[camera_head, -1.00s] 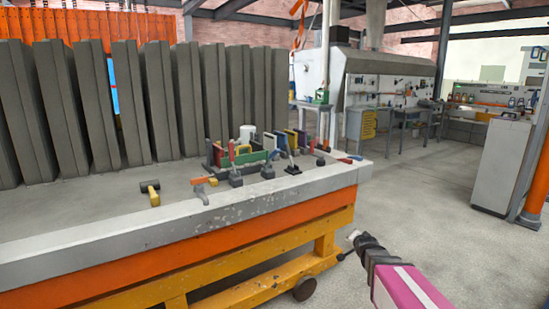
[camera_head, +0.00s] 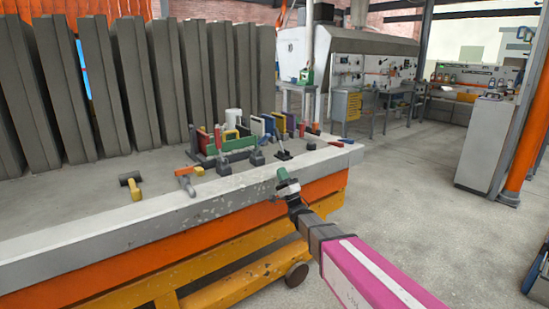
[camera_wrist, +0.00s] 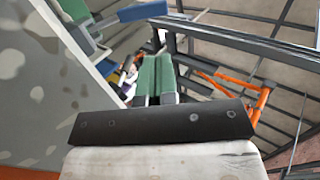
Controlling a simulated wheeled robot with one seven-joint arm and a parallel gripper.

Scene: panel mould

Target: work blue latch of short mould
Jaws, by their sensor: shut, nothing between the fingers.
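I cannot tell which one is the blue latch. My gripper (camera_head: 287,183) is at the bench's front edge, short of the fittings. Its green fingers (camera_wrist: 154,78) are together and empty.
The grey bench top (camera_head: 90,210) has a worn pale edge. A hammer (camera_head: 132,185) and an orange-and-grey tool (camera_head: 187,178) lie on it to the left. Tall grey slabs (camera_head: 150,85) stand behind.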

